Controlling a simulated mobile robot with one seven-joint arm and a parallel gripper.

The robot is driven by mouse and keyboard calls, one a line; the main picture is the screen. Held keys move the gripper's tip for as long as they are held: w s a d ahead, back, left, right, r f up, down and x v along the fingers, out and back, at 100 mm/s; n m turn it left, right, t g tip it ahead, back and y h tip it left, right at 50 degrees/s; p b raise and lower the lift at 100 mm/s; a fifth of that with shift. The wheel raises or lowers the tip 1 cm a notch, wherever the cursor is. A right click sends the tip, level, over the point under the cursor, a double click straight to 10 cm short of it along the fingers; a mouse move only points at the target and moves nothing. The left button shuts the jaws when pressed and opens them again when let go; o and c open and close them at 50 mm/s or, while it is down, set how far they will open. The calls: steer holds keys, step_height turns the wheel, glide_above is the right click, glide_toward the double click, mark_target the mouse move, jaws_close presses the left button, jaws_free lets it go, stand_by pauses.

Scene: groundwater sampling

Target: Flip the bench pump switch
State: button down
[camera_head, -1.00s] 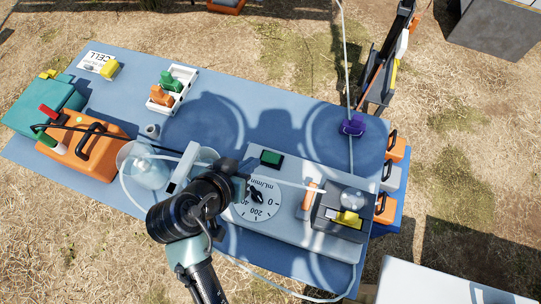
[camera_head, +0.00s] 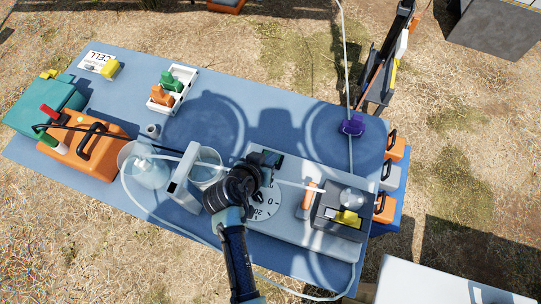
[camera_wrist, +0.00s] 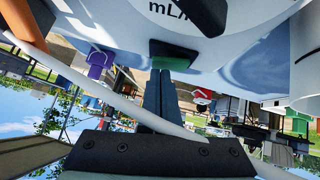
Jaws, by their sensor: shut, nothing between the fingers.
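The bench pump (camera_head: 290,228) is a long pale grey box on the blue table, with a round white mL/min dial (camera_head: 265,205). Its green switch (camera_wrist: 172,56) shows at the top middle of the wrist view. My gripper (camera_wrist: 162,74) is shut and empty, with its fingertips right at the switch; I cannot tell whether they press it. In the head view my gripper (camera_head: 271,168) covers most of the switch and part of the dial. The switch's tilt cannot be made out.
A clear tube crosses close to my gripper. Beakers (camera_head: 207,168) stand left of the pump, and a block with a yellow part (camera_head: 347,217) sits on its right end. An orange case (camera_head: 85,150) is farther left.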

mark_target(266, 151)
stand_by(0.3)
steer(key=shift+s+d+f+m+y, duration=0.15)
steer(key=shift+d+f+m+y, duration=0.15)
steer(key=shift+f+y, duration=0.15)
steer(key=shift+s+d+y, duration=0.1)
steer(key=shift+y, duration=0.15)
steer(key=shift+f, duration=0.15)
steer(key=shift+a, duration=0.2)
steer(key=shift+w+a+b, duration=0.2)
steer(key=shift+a+b, duration=0.15)
steer(key=shift+a, duration=0.5)
steer(key=r+p, duration=0.2)
steer(key=r, duration=0.1)
steer(key=r+p, duration=0.1)
steer(key=shift+w+r+p, duration=0.3)
steer(key=shift+r+p, duration=0.05)
steer(key=v, duration=1)
steer(key=shift+s+b, duration=0.15)
steer(key=shift+b, duration=0.25)
